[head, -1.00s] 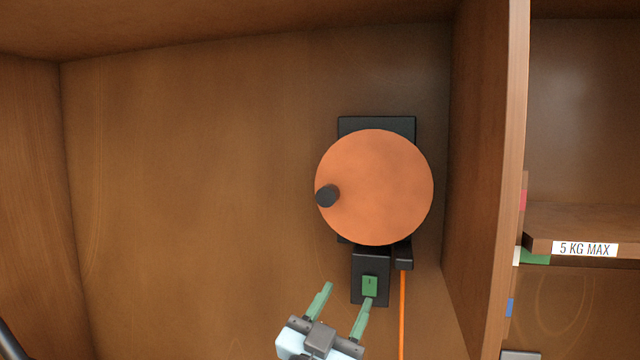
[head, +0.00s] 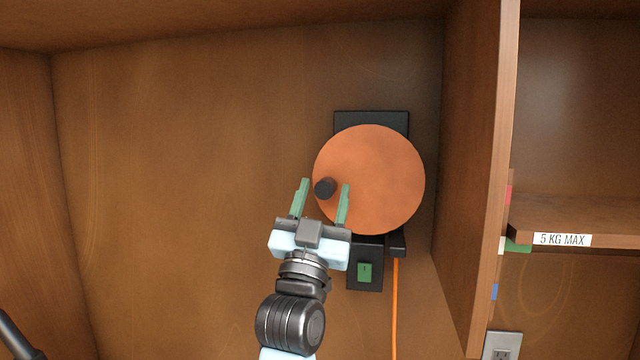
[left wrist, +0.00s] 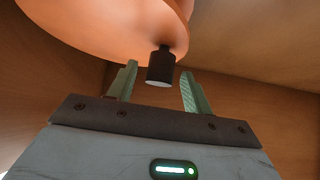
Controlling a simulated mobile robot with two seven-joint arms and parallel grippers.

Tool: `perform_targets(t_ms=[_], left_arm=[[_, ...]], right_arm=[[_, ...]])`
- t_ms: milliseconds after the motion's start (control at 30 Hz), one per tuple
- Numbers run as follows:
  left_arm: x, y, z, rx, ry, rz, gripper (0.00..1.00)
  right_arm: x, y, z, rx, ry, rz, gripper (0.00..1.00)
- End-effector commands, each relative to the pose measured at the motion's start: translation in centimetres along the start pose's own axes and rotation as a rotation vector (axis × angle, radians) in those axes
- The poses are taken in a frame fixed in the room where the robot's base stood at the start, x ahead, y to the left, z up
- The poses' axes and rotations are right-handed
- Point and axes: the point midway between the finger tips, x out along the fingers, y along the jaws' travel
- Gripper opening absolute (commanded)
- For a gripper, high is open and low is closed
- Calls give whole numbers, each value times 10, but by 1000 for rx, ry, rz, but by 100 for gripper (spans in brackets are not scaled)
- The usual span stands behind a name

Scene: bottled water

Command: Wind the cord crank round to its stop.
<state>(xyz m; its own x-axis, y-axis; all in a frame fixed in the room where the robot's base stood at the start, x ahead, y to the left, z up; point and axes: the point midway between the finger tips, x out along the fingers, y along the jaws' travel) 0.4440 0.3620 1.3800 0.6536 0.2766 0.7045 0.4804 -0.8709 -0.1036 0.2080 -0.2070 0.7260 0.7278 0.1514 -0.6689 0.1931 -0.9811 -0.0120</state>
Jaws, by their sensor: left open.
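The cord crank is an orange disc (head: 375,175) on a black wall mount (head: 371,118). Its black knob (head: 325,188) sticks out near the disc's left edge. My left gripper (head: 324,186) is open, with one green finger on each side of the knob and a gap visible on both sides. In the left wrist view the knob (left wrist: 161,66) stands between the open fingers (left wrist: 155,85), below the orange disc (left wrist: 115,25). An orange cord (head: 395,305) hangs below the mount. My right gripper is not in view.
A black box with a green switch (head: 364,271) sits under the disc. A wooden divider (head: 478,150) stands close on the right, with a shelf labelled "5 KG MAX" (head: 562,240) beyond it. The back panel left of the disc is bare.

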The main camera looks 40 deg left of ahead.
Motion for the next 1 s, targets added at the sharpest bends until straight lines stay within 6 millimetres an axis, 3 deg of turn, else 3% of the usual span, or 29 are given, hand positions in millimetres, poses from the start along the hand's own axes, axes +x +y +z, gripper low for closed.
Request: perform_targets(t_ms=[200,500,900,1000], left_arm=[[19,0,-1,0,1,-1,50],[21,0,1,1,-2,1,50],[20,0,1,1,-2,1,0],[20,0,1,1,-2,1,0]], right_arm=[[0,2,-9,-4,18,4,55],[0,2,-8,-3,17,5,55],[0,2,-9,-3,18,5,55],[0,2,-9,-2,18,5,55]])
